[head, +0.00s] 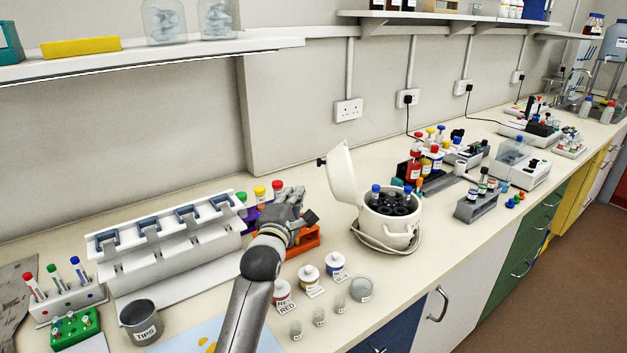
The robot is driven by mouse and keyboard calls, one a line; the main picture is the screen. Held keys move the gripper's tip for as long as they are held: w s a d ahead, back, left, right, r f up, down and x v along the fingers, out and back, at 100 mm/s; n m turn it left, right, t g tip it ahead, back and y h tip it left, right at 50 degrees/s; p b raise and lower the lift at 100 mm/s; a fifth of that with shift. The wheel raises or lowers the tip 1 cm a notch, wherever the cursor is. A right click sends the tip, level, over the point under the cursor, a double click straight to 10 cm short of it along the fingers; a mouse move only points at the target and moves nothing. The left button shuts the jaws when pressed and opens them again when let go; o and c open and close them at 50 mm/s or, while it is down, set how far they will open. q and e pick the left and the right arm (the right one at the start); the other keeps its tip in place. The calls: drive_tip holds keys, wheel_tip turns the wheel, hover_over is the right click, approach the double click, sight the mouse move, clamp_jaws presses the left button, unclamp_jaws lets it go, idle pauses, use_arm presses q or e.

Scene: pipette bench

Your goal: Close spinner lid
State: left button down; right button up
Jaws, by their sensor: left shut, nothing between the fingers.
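The spinner (387,234) is a round white pot on the bench at the middle right. Its white lid (343,184) stands open, tilted up at the left side of the pot, with a small black knob at its outer edge. Inside the spinner is a dark rotor holding tubes, some with blue caps. My left gripper (305,207) is shut and empty, left of the spinner and apart from the lid. It is above an orange rack on the bench. My right gripper is not in view.
A white pipette stand (165,247) is left of my arm. Small labelled jars (309,277) and a metal dish (360,289) stand in front of the spinner. A grey tube rack (478,207) is right of it. A cable lies around the spinner's base.

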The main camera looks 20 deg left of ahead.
sight(336, 175)
use_arm(q)
drive_tip(key=w, duration=0.4)
drive_tip(key=shift+a+r+p, duration=0.15)
drive_tip(key=shift+r+p, duration=0.1)
drive_tip(key=shift+p, duration=0.05)
drive_tip(key=d, duration=0.1)
drive_tip(key=w+d+p, duration=0.1)
drive_tip(key=d, duration=0.1)
drive_tip(key=shift+w+d+r, duration=0.3)
drive_tip(key=shift+w+r, duration=0.05)
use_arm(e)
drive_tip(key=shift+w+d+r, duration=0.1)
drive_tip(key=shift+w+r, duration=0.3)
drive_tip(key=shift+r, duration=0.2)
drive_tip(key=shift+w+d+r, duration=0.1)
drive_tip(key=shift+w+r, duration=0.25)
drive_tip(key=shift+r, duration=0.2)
use_arm(q)
drive_tip(key=shift+r+p, duration=0.15)
drive_tip(key=shift+p, duration=0.2)
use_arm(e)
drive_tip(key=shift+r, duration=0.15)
